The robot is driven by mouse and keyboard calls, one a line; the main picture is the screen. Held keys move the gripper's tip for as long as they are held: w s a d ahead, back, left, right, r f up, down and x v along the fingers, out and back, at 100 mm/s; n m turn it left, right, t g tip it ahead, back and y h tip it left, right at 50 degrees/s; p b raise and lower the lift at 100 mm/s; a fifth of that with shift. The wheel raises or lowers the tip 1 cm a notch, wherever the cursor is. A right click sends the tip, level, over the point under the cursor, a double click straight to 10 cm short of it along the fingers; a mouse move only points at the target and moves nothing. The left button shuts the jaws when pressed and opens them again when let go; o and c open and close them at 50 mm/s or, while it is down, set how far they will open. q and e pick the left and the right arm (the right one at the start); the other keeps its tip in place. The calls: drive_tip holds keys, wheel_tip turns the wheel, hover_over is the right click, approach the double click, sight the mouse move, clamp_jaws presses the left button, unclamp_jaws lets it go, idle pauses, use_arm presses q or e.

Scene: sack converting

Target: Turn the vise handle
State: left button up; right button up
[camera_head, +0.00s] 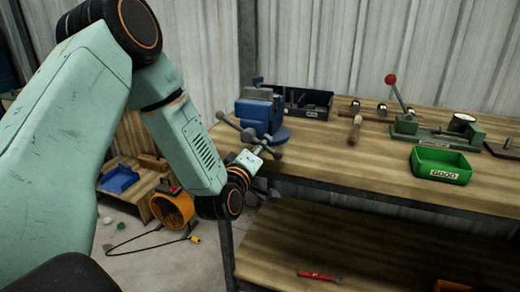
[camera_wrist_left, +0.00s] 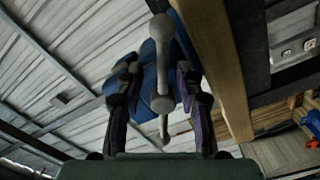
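The blue vise (camera_head: 262,112) stands on the near left corner of the wooden workbench. Its grey handle bar (camera_head: 228,120) with knobbed ends slants down at the vise's front, over the bench edge. My left gripper (camera_head: 254,155) is at the lower end of the handle; its fingers are hard to make out there. In the left wrist view, my left gripper (camera_wrist_left: 158,85) has its two fingers apart, one on each side of the handle (camera_wrist_left: 161,35). The handle runs lengthwise between them, with the blue vise behind; I cannot see a finger pressing on it. My right gripper is not in view.
The workbench (camera_head: 330,165) also bears a black bin (camera_head: 305,104), a hammer (camera_head: 355,128), a green press with a red-knobbed lever (camera_head: 392,82) and a green tray (camera_head: 440,165). A red tool (camera_head: 318,275) lies on the lower shelf. An orange machine (camera_head: 172,207) stands on the floor.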

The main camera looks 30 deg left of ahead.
use_arm(q)
drive_tip(key=shift+w+a+f, duration=0.1)
drive_tip(key=shift+a+f, duration=0.1)
drive_tip(key=shift+a, duration=0.05)
drive_tip(key=c, duration=0.4)
drive_tip(key=shift+d, duration=0.15)
clamp_jaws()
